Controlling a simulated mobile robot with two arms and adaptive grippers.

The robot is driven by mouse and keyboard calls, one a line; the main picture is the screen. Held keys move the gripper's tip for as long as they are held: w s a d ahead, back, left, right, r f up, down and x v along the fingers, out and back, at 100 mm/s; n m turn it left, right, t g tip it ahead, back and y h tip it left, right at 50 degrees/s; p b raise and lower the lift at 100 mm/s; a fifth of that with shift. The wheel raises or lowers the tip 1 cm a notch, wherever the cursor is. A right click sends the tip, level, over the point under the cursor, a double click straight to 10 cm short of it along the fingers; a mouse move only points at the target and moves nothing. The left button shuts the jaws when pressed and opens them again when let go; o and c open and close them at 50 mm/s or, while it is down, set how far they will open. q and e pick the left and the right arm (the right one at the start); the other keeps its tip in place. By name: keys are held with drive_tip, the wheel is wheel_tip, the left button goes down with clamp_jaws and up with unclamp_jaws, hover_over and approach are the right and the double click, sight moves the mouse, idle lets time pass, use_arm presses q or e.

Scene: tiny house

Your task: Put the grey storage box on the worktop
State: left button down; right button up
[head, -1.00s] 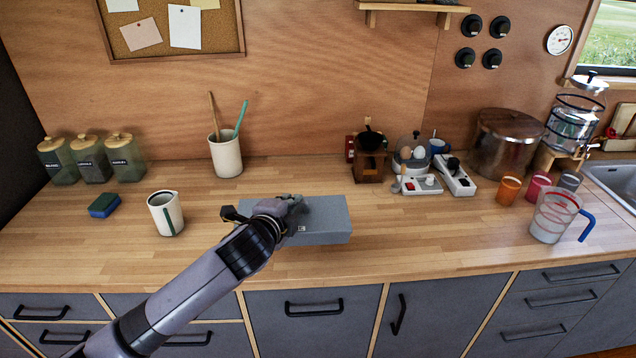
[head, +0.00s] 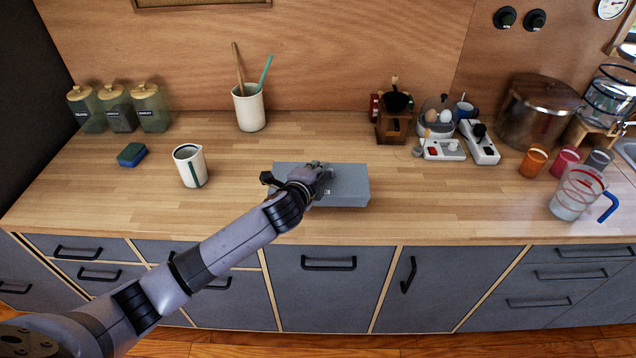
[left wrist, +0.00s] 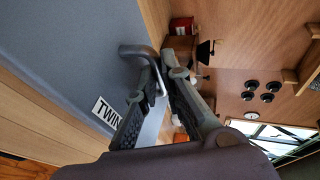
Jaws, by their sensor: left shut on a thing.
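The grey storage box (head: 345,187) is at the middle of the wooden worktop (head: 440,222), near its front edge. It looks level, on or just over the surface; I cannot tell which. In the left wrist view the box (left wrist: 75,50) fills the upper left, with a white label and a metal handle on it. My left gripper (head: 318,174) is at the box, its fingers (left wrist: 155,85) shut on the handle. My arm hides part of the box's left front. My right gripper is not in view.
A white and green jug (head: 190,166) and a blue-green sponge (head: 132,155) stand to the left. A utensil pot (head: 249,108) is behind. A wooden grinder (head: 393,125), a power strip (head: 479,142) and a measuring jug (head: 578,195) are to the right. Worktop around the box is clear.

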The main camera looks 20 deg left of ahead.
use_arm(q)
drive_tip(key=shift+f, duration=0.6)
wheel_tip(320, 180, down, 4)
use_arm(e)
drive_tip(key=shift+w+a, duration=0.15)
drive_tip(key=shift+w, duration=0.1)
use_arm(q)
drive_tip(key=c, duration=2.2)
unclamp_jaws()
drive_tip(key=shift+f, duration=0.15)
drive_tip(key=o, duration=0.5)
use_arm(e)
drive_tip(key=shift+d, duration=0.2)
